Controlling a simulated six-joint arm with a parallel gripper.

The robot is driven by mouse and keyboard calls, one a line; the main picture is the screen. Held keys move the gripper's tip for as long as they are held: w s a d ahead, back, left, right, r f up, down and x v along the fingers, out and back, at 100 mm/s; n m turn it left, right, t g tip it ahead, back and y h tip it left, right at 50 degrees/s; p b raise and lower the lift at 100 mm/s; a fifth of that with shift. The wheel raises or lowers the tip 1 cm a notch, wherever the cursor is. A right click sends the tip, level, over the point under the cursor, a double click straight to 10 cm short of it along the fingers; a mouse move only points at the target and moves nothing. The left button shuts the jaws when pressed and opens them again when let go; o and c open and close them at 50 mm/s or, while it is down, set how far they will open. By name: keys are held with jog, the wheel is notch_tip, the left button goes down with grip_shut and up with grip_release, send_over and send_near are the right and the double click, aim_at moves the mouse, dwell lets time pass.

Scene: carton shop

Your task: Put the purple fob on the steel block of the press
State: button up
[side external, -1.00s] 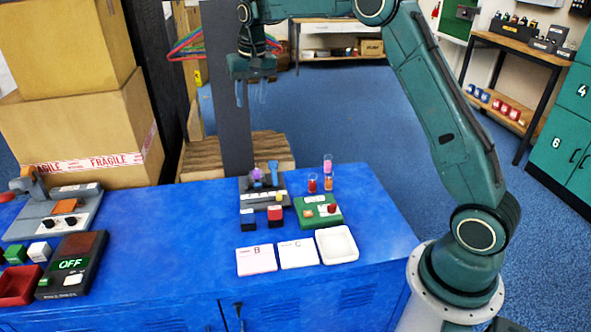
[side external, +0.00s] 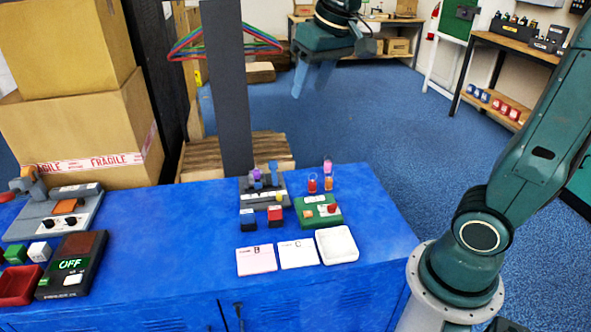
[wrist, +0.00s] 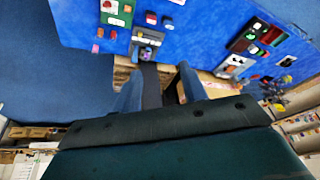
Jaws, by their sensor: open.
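A small purple piece (side external: 257,174), which looks like the fob, shows at the back of a small grey device (side external: 262,203) on the blue bench. It also shows in the wrist view (wrist: 146,52). A blue upright part (side external: 273,170), perhaps a lever, stands beside it. I cannot tell whether the purple piece rests on the device or behind it, nor pick out the steel block. My gripper (side external: 309,92) is open and empty, high up, apart from the device and to its right in the side view. Its two pale blue fingers (wrist: 159,68) show in the wrist view.
A dark post (side external: 229,90) rises behind the device. A green box (side external: 318,212), small coloured cups, cards B (side external: 257,262) and C (side external: 299,256) and a white tray (side external: 337,246) lie nearby. Other grey and black devices stand at the bench's left; its middle is clear.

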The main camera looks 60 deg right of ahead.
jog(key=s+a+f+n, duration=0.1)
jog(key=s+f, duration=0.2)
jog(key=s, duration=0.5)
jog(key=s+a+f+n+t, duration=0.1)
jog(key=s+f, duration=0.1)
jog(key=s, duration=0.6)
jog(key=shift+a+f+n+t, duration=0.3)
jog(key=shift+a+f, duration=0.05)
jog(key=shift+f, duration=0.05)
